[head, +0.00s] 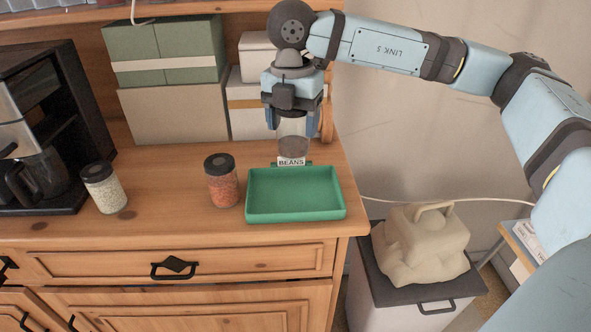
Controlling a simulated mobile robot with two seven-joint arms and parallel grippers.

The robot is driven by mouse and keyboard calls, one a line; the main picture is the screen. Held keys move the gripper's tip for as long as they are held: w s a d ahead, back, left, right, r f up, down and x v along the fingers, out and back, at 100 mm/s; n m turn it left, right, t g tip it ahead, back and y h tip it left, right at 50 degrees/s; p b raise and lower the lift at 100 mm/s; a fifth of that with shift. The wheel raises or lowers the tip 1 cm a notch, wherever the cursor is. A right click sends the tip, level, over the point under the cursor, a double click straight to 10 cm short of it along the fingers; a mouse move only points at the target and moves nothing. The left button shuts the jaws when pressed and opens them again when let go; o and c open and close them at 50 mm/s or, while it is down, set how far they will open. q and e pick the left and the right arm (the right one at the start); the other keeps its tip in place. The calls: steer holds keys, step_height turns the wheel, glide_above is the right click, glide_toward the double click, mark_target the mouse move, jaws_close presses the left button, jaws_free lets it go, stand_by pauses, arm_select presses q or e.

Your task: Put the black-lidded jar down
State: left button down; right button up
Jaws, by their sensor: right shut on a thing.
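My right gripper (292,112) points down and is shut on a clear jar (292,128) with dark brown contents low inside it. The gripper covers the top of this jar, so its lid is hidden. The jar is upright, at the back edge of the green tray (296,215). A white label reading BEANS (291,161) shows just below the jar, at the tray's back rim. I cannot tell whether the jar's bottom touches anything. Two other black-lidded jars stand on the dresser top: one with orange-red contents (223,188) left of the tray, one with pale contents (105,193) farther left.
The wooden dresser top (165,190) is clear between the two standing jars. A coffee machine (75,95) stands at the left. Green boxes (165,50) and a grey-brown box (175,113) are stacked behind. A beige bag-like object (425,250) sits on a low cabinet to the right.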

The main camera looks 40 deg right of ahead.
step_height(320, 180, down, 11)
steer(key=shift+r+p, duration=0.1)
steer(key=shift+p, duration=0.25)
steer(key=shift+f, duration=0.25)
steer(key=o, duration=0.7)
steer(key=shift+f+b, duration=0.1)
steer(key=shift+b, duration=0.2)
steer(key=o, duration=0.5)
steer(key=shift+c, duration=0.2)
